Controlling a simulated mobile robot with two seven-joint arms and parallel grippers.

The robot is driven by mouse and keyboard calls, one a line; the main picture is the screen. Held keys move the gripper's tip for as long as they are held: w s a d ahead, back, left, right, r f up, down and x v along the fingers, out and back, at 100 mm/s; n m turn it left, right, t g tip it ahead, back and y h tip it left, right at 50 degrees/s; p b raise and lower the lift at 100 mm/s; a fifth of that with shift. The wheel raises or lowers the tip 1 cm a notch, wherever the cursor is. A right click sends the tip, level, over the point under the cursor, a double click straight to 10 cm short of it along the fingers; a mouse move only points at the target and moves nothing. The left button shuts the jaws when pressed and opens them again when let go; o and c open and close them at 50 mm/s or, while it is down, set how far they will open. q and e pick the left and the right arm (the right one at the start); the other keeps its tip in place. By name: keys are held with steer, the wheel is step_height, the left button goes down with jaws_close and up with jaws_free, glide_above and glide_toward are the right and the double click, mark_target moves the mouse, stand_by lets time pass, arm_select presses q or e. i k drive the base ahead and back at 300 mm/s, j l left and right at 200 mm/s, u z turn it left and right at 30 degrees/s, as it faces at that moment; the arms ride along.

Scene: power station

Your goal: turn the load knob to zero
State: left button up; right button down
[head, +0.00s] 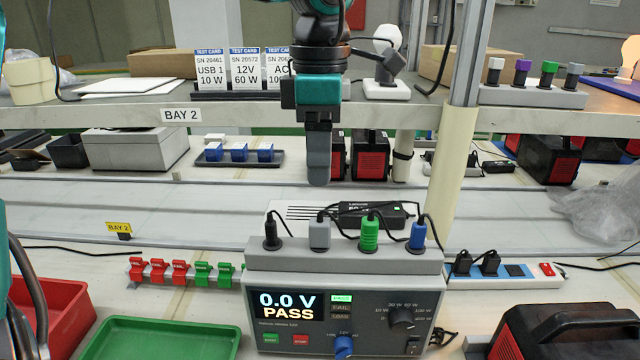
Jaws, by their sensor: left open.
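The tester (300,280) is a grey box on the bench. Its screen (290,306) reads 0.0 V and PASS. The load knob (401,318) is a dark round knob on the right of the front panel, ringed by watt labels; its exact pointer setting is too small to tell. A blue knob (343,346) sits lower, at the panel's middle. My left gripper (318,168) hangs fingers down, above and behind the tester, apart from the knob. I see its fingers nearly edge-on; it is open with nothing visible in it. My right gripper is not in view.
Several plugs stand in a row on the tester's top, with a blue one (417,236) at the right. A black and red power station (560,335) is close by at right. A green tray (165,340) and red bin (50,310) lie left. A shelf (400,110) spans behind.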

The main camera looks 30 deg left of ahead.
mark_target(401, 322)
steer(key=k, duration=1)
